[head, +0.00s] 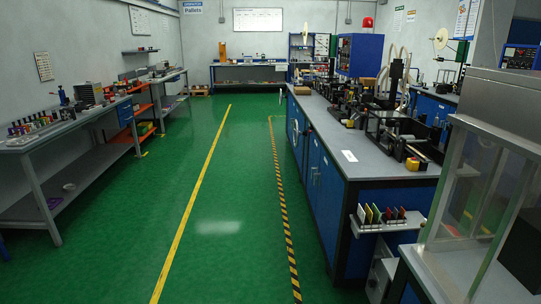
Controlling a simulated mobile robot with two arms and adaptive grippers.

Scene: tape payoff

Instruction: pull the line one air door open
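Neither of my grippers shows in the head view. Blue cabinet doors (325,190) line the left side of the long bench on the right, with small pale handles partway along. They look shut. I cannot read any label that marks one of them as the line one air door. A blue box-shaped cabinet (359,55) stands at the far end of that bench; I cannot tell whether it has a door.
The long bench (395,165) carries machines. A small rack (388,218) of coloured cards hangs on its near end. A glass-sided enclosure (485,190) stands close at right. A grey workbench (70,135) runs along the left. The green floor (240,185) between is clear.

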